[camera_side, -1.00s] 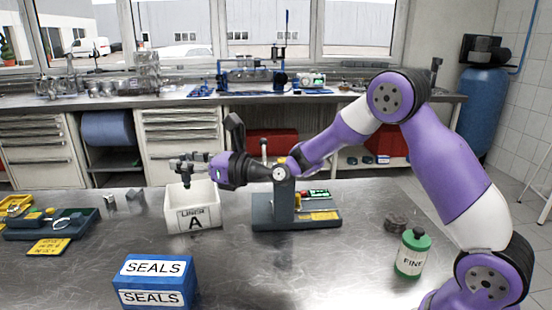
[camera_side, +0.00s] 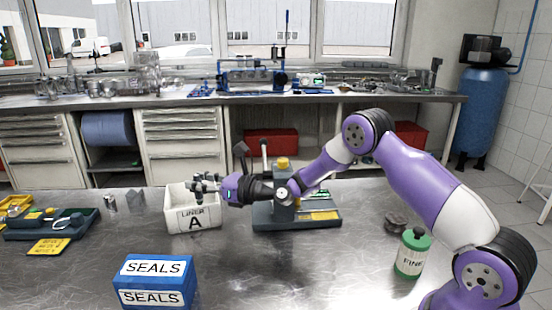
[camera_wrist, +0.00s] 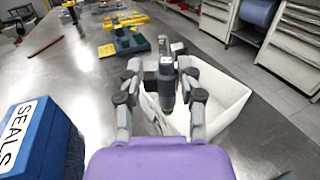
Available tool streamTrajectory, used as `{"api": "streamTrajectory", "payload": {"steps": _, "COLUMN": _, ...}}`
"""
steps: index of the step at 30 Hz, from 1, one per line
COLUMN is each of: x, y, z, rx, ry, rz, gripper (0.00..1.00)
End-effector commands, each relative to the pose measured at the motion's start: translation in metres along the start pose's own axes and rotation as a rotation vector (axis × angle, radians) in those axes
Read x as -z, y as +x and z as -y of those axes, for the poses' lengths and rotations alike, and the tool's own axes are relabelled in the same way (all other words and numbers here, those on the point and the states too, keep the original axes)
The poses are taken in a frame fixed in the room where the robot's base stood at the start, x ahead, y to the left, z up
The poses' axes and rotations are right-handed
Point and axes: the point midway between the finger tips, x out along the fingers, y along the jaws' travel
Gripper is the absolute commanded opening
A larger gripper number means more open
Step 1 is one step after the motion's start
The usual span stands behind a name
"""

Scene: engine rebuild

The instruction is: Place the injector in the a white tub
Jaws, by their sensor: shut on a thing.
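The injector (camera_wrist: 167,83) is a dark grey cylinder with a block-like top, held between the fingers of my gripper (camera_wrist: 163,88) in the wrist view. In the side view the injector is mostly hidden by the fingers and the tub wall.
A blue SEALS box (camera_side: 157,284) stands at the front. A grey fixture (camera_side: 325,215) stands right of the tub, under my arm. A green-capped bottle (camera_side: 411,255) is at the right. A dark tray (camera_side: 80,224) with yellow parts lies at the left. Bench between is clear.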

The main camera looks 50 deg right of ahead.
Motion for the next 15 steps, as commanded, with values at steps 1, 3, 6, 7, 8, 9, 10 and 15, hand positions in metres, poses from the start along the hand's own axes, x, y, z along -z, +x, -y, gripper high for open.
{"api": "streamTrajectory", "payload": {"steps": 1, "x": 0.0008, "y": 0.0000, "z": 0.0000, "rx": 0.000, "ry": 0.000, "rz": 0.000, "gripper": 0.52}}
{"api": "streamTrajectory", "payload": {"steps": 3, "x": 0.0005, "y": 0.0000, "z": 0.0000, "rx": 0.000, "ry": 0.000, "rz": 0.000, "gripper": 0.71}}
{"api": "streamTrajectory", "payload": {"steps": 6, "x": 0.0005, "y": 0.0000, "z": 0.0000, "rx": 0.000, "ry": 0.000, "rz": 0.000, "gripper": 0.71}}
{"api": "streamTrajectory", "payload": {"steps": 7, "x": 0.0005, "y": 0.0000, "z": 0.0000, "rx": 0.000, "ry": 0.000, "rz": 0.000, "gripper": 0.71}}
{"api": "streamTrajectory", "payload": {"steps": 8, "x": 0.0005, "y": 0.0000, "z": 0.0000, "rx": 0.000, "ry": 0.000, "rz": 0.000, "gripper": 0.71}}
{"api": "streamTrajectory", "payload": {"steps": 9, "x": 0.0005, "y": 0.0000, "z": 0.0000, "rx": 0.000, "ry": 0.000, "rz": 0.000, "gripper": 0.71}}
{"api": "streamTrajectory", "payload": {"steps": 10, "x": 0.0005, "y": 0.0000, "z": 0.0000, "rx": 0.000, "ry": 0.000, "rz": 0.000, "gripper": 0.71}}
{"api": "streamTrajectory", "payload": {"steps": 15, "x": -0.0032, "y": 0.0001, "z": 0.0000, "rx": 0.000, "ry": -0.001, "rz": 0.001, "gripper": 0.71}}
